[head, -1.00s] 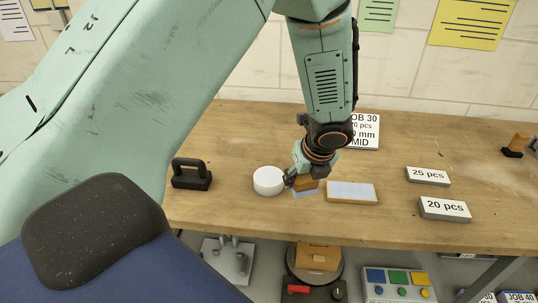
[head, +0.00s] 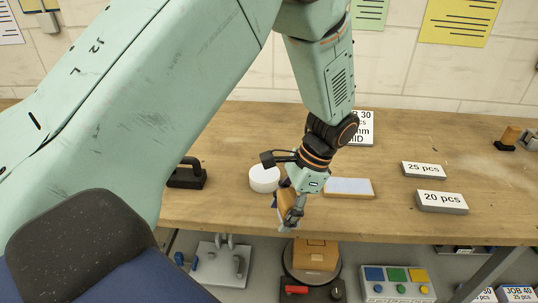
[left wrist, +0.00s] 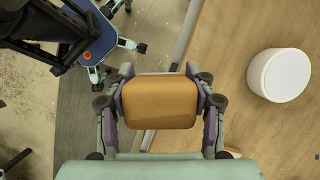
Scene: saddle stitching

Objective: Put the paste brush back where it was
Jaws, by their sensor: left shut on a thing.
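My left gripper (head: 288,208) is shut on the paste brush, a wooden block-like piece (head: 282,207), above the front edge of the workbench. In the left wrist view the brush's smooth brown wooden part (left wrist: 160,102) sits between both fingers. Its underside is hidden there. A white round pot (head: 264,178) stands on the bench just left of the gripper. It also shows in the left wrist view (left wrist: 279,75). A wooden block with a pale blue top (head: 348,187) lies just right of the gripper. My right gripper is not in view.
A black handled weight (head: 186,174) stands left of the pot. The signs "25 pcs" (head: 424,169) and "20 pcs" (head: 442,202) stand at right, and a job card (head: 363,129) behind. A button panel (head: 398,284) lies below the bench. The wooden bench (head: 235,140) has clear room behind the pot.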

